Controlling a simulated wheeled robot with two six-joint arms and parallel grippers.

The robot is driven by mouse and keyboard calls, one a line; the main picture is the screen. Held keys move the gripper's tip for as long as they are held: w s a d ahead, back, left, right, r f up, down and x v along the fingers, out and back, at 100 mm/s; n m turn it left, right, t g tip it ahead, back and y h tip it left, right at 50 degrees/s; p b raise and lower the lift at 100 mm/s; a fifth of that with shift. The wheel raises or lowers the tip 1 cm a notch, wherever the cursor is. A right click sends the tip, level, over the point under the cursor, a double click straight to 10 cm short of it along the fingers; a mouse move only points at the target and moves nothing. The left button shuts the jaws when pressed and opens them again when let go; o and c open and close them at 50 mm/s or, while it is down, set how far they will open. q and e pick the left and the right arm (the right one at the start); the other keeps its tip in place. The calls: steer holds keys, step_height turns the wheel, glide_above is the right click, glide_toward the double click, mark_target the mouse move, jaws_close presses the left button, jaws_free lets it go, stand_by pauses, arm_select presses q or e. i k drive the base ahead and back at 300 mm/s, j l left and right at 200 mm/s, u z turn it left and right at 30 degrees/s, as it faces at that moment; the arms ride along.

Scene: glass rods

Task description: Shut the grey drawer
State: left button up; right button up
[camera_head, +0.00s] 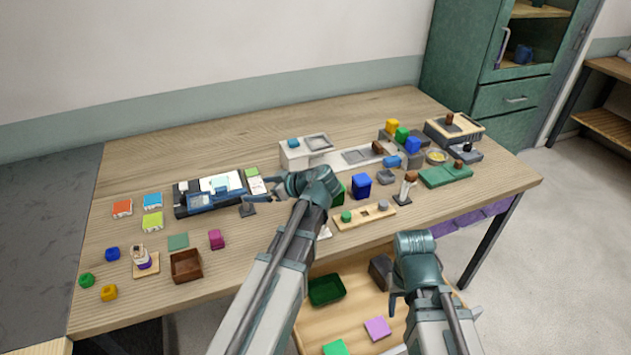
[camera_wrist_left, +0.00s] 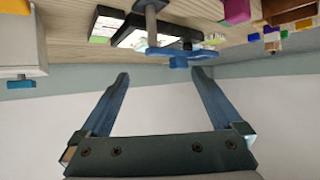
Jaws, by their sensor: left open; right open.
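A small grey chest with a wooden top (camera_head: 453,127) stands at the right end of the table. My left gripper (camera_head: 262,194) is over the middle of the table, well left of the chest. In the left wrist view its fingers (camera_wrist_left: 160,78) are spread, with nothing held. My right gripper (camera_head: 393,300) is low in front of the table, open, its fingertips partly hidden.
A white box with a teal knob (camera_head: 294,156) stands at the back middle. Coloured blocks (camera_head: 402,135) and a green board (camera_head: 445,177) are near the chest. A black tray (camera_head: 210,193) lies left of my left gripper. Below the table edge is a wooden surface holding a green bin (camera_head: 326,290).

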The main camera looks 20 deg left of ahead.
mark_target(314, 327)
steer(key=i+l, duration=0.1)
steer(key=l, duration=0.2)
steer(key=i+l, duration=0.15)
steer(key=l, duration=0.15)
steer(key=k+l, duration=0.1)
steer(key=l, duration=0.65)
